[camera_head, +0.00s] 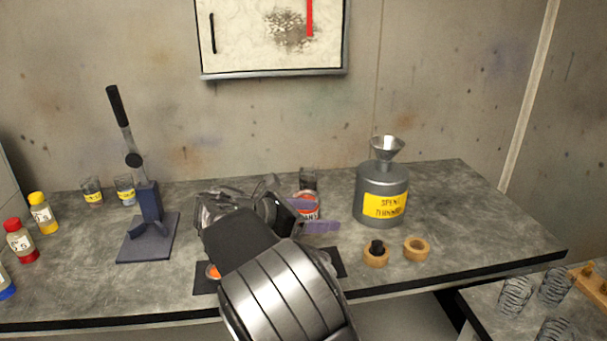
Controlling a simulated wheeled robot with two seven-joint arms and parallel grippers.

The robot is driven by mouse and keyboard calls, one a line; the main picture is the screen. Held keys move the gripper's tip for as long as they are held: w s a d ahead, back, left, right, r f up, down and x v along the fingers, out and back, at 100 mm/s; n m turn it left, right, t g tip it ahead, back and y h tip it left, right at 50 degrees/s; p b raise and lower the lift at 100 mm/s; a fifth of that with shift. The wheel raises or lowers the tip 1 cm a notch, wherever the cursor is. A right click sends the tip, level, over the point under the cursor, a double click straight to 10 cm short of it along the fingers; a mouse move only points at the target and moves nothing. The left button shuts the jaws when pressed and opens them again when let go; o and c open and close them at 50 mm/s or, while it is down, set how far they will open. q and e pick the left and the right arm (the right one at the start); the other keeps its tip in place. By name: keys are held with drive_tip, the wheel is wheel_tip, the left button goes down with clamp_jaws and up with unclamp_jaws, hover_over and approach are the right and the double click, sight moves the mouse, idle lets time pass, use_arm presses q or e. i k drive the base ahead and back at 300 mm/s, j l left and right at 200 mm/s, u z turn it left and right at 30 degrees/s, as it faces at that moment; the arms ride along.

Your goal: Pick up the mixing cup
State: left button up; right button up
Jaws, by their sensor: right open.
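My right arm rises from the bottom centre, and its dark gripper (298,207) is over the middle of the bench. A purple-grey finger points right, and the gripper is open. A small clear, dark-looking cup (308,178) stands just behind the gripper, its lower part hidden. A can with a red and white label (308,203) stands in front of that cup, partly covered by the gripper. Two clear cups with yellow bands, one left (92,192) and one right (125,190), stand at the back left. I cannot tell which is the mixing cup. My left gripper is out of view.
A lever press (149,205) stands left of the arm. A grey canister (382,195) with a funnel (387,148) stands right, behind two tape rolls (376,257) (416,249). A dark mat (205,281) lies under my arm. The bench's right end is clear.

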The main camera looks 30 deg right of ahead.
sight(308, 185)
drive_tip(key=i+l, duration=0.25)
drive_tip(key=i, duration=0.2)
drive_tip(key=i+l, duration=0.25)
drive_tip(key=i, duration=0.2)
